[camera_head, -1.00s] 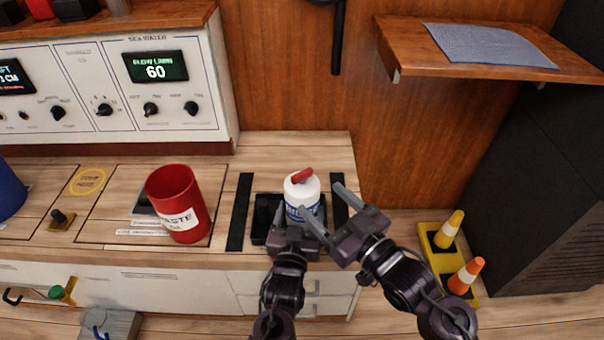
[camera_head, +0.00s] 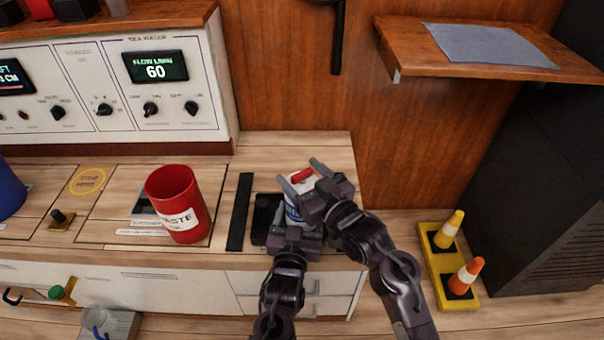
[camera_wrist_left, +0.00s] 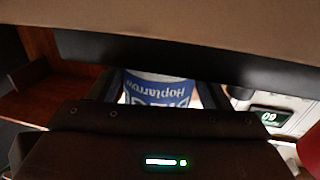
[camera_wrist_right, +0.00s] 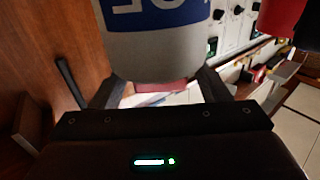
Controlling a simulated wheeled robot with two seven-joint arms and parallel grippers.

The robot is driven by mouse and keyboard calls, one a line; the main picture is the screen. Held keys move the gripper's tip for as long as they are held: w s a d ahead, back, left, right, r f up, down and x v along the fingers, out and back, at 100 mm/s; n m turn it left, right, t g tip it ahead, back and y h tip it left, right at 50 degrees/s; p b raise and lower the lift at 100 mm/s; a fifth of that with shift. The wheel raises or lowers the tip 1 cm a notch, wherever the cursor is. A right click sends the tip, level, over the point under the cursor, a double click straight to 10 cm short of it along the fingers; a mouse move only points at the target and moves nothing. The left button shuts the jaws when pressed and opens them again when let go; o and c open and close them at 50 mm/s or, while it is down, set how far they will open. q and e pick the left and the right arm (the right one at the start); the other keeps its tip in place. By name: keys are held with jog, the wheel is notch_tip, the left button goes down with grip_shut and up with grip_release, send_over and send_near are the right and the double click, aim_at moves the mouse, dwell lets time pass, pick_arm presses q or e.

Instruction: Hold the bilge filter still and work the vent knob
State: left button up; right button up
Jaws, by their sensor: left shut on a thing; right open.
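The bilge filter (camera_head: 292,208) is a white canister with a blue label. It stands upright at the black tray (camera_head: 265,212) on the counter. My left gripper (camera_head: 296,226) is shut on its body from the front; the label shows between the fingers in the left wrist view (camera_wrist_left: 158,88). The red vent knob (camera_head: 302,175) is on top of the filter. My right gripper (camera_head: 300,174) is open above the filter, with a finger on either side of the knob. In the right wrist view the knob (camera_wrist_right: 160,86) shows between the fingers, and I cannot tell whether they touch it.
A red waste bin (camera_head: 172,190) stands left of the filter, beyond a black strip (camera_head: 239,212). A control panel (camera_head: 118,90) is at the back left. A wooden shelf (camera_head: 490,65) juts from the wall at upper right. Cones (camera_head: 449,229) stand on the floor at right.

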pick_arm(q)
jog(key=shift+r, duration=0.15)
pick_arm(e)
jog(key=shift+w, duration=0.1)
jog(key=c, duration=1)
